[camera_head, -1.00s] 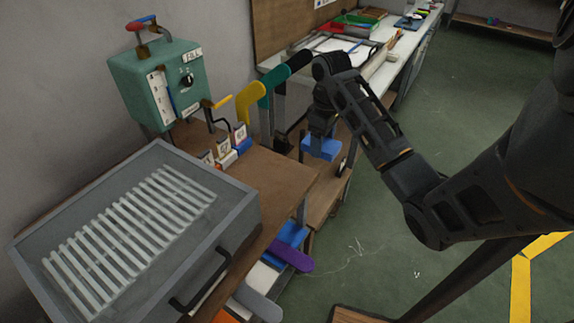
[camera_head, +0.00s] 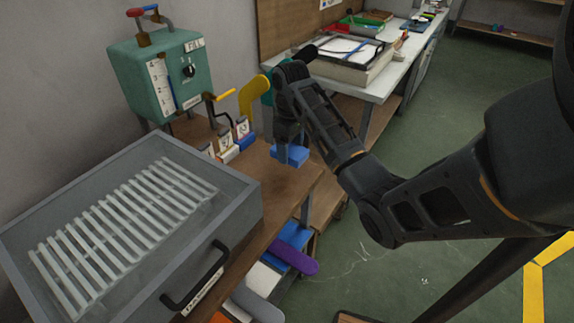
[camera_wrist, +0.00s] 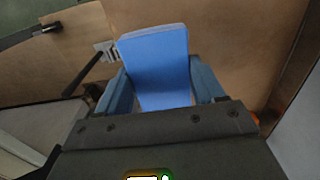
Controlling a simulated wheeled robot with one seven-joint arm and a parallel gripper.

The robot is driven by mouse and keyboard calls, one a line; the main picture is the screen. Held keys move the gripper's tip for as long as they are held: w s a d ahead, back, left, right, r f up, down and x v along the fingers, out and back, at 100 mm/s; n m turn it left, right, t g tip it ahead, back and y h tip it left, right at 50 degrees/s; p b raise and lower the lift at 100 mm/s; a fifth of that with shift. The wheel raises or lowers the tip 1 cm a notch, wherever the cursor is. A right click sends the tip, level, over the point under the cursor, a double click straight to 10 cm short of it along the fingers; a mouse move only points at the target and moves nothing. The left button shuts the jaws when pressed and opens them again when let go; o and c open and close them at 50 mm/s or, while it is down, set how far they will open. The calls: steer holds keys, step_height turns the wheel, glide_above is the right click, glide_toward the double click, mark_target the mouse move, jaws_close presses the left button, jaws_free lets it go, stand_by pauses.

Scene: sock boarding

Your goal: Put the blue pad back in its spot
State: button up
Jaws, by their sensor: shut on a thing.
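The blue pad (camera_head: 293,156) hangs below my gripper (camera_head: 288,143) in the head view, near the right edge of the wooden bench (camera_head: 285,185). The wrist view shows the blue pad (camera_wrist: 158,65) between the two fingers of my gripper (camera_wrist: 163,95), which is shut on it. Numbered blocks (camera_head: 243,133) stand in a row on the bench to the left of the pad; one of them is blue. I cannot tell the pad's exact height above the bench.
A grey drawer-like box (camera_head: 215,225) with a ribbed rack fills the lower left. A teal machine (camera_head: 160,75) stands behind it. A yellow sock form (camera_head: 253,95) rises near my arm. Purple (camera_head: 292,258) and grey forms lie on a lower shelf. Green floor is open at right.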

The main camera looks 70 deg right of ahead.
mark_target(287, 168)
steer(key=shift+w+f, duration=0.2)
steer(key=shift+w, duration=0.35)
steer(key=shift+f, duration=1.95)
steer(key=shift+f, duration=0.1)
steer(key=o, duration=1)
step_height(287, 168, up, 11)
steer(key=p, duration=0.3)
steer(key=shift+f+p, duration=0.15)
steer(key=shift+p, duration=0.25)
steer(key=shift+r+p, duration=0.65)
steer(key=shift+r, duration=0.15)
